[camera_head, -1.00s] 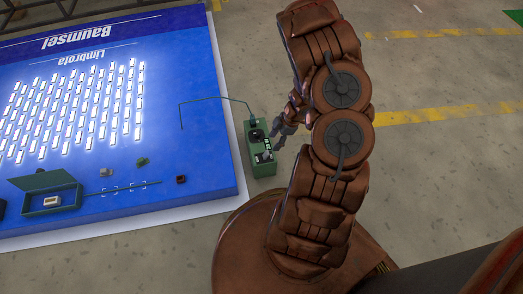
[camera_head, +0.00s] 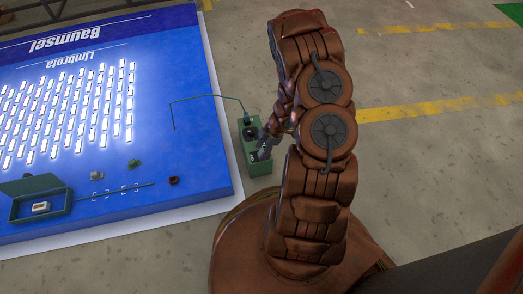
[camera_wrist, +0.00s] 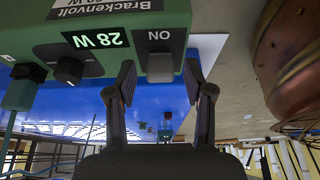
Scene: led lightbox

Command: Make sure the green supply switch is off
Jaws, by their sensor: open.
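The green supply (camera_head: 259,168) stands on the floor beside the blue lightbox, partly hidden by my gripper (camera_head: 264,152) in the head view. In the wrist view the supply (camera_wrist: 205,17) fills the top, upside down, with a black knob (camera_wrist: 69,70) and a display (camera_wrist: 96,39) reading 28 W. A grey switch (camera_wrist: 160,68) sits beside the word ON. My gripper (camera_wrist: 159,70) is open, with its fingertips on either side of the switch. I cannot tell whether they touch it, or which way the switch is tilted.
The lightbox (camera_head: 180,150) has a lit panel of several small lamps (camera_head: 60,115). A green wire (camera_head: 205,97) runs from it to the supply. An open green case (camera_head: 40,205) and small parts lie near its front edge. The floor (camera_head: 400,180) to the right is clear.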

